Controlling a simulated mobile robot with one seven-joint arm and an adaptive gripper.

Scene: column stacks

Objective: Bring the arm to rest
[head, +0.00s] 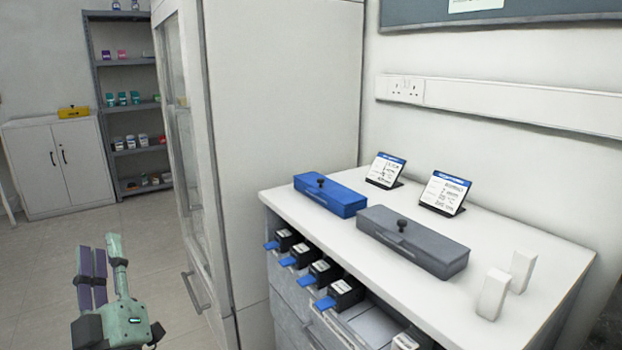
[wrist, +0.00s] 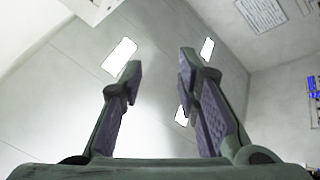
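My gripper (head: 105,250) is at the lower left of the head view, pointing up over the open floor, to the left of the tall white cabinet. Its green body and purple-padded fingers show. In the wrist view my gripper (wrist: 160,65) has its two fingers apart with nothing held between them. Beyond the fingers are pale surfaces and bright white panels, which look like ceiling lights. Most of my arm is out of view.
A white counter (head: 500,235) at right holds a blue box (head: 331,195), a grey box (head: 411,241), two sign cards and two white blocks. Black blue-tabbed units (head: 321,271) sit below its top. The tall cabinet (head: 285,130) stands left of it. Floor (head: 125,225) at left is clear.

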